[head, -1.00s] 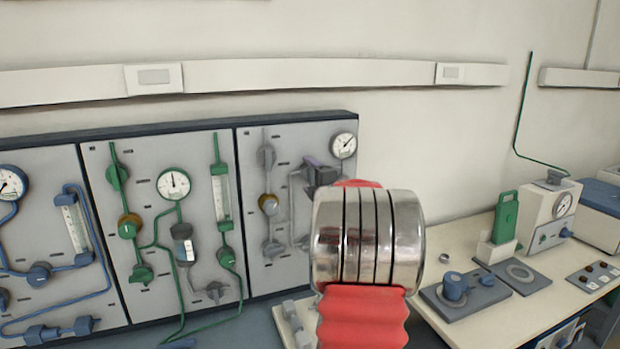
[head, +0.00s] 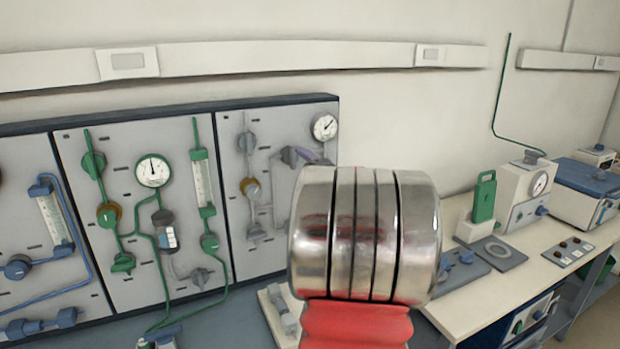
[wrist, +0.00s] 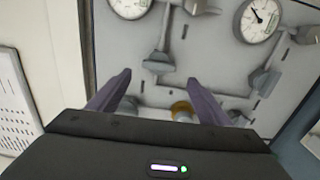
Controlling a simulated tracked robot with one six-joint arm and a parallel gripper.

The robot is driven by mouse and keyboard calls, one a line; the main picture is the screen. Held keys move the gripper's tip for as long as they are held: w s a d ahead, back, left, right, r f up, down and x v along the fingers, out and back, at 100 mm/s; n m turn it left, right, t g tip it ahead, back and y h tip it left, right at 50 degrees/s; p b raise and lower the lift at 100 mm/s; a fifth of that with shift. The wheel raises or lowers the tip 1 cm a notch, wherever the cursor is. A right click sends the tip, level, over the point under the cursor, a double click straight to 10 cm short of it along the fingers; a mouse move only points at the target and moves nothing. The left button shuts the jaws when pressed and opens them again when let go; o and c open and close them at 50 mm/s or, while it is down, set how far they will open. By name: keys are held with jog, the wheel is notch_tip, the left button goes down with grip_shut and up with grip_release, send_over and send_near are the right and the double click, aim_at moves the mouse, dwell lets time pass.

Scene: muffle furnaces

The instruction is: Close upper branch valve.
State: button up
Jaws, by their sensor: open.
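The grey right-hand panel (head: 228,150) carries several grey valves. One grey valve (head: 247,142) is at its upper left, a brass-collared one (head: 250,188) is below it, and another grey valve (head: 290,157) is on the upper right line. I cannot tell which is the upper branch valve. My gripper (wrist: 158,100) is open, its two purple fingers pointing at a panel. A brass-collared fitting (wrist: 182,108) shows between the fingers, apart from them as far as I can tell. A grey handle (wrist: 158,62) lies beyond them. In the head view my arm hides most of the gripper.
A green panel (head: 135,205) and a blue panel (head: 30,225) stand to the left. A gauge (head: 325,126) is at the grey panel's upper right. A bench (head: 470,310) with instruments is at right.

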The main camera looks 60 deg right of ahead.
jog(key=v, duration=0.5)
jog(key=shift+a, duration=0.1)
dwell(0.7)
jog(key=w+a+f+m+g+y, duration=0.15)
jog(key=a+m, duration=0.25)
jog(key=a, duration=0.8)
jog(key=w+a+f+m+g+y, duration=0.1)
jog(key=w+a+m+g, duration=0.25)
jog(key=a, duration=0.85)
jog(key=s+a+f+m+g+y, duration=0.1)
jog(key=s+a+f+y, duration=0.1)
jog(key=s+a, duration=0.3)
jog(key=s+a+f+m+g+y, duration=0.2)
jog(key=s+a+f, duration=0.3)
jog(key=a, duration=0.8)
jog(key=s+a+f+m+g+y, duration=0.1)
jog(key=s+a+f+y, duration=0.1)
jog(key=s+a, duration=0.4)
jog(key=a+f, duration=0.1)
jog(key=a, duration=0.3)
jog(key=shift+s+f+g+y, duration=0.15)
jog(key=shift+s+g+y, duration=0.15)
jog(key=shift+g+y, duration=0.1)
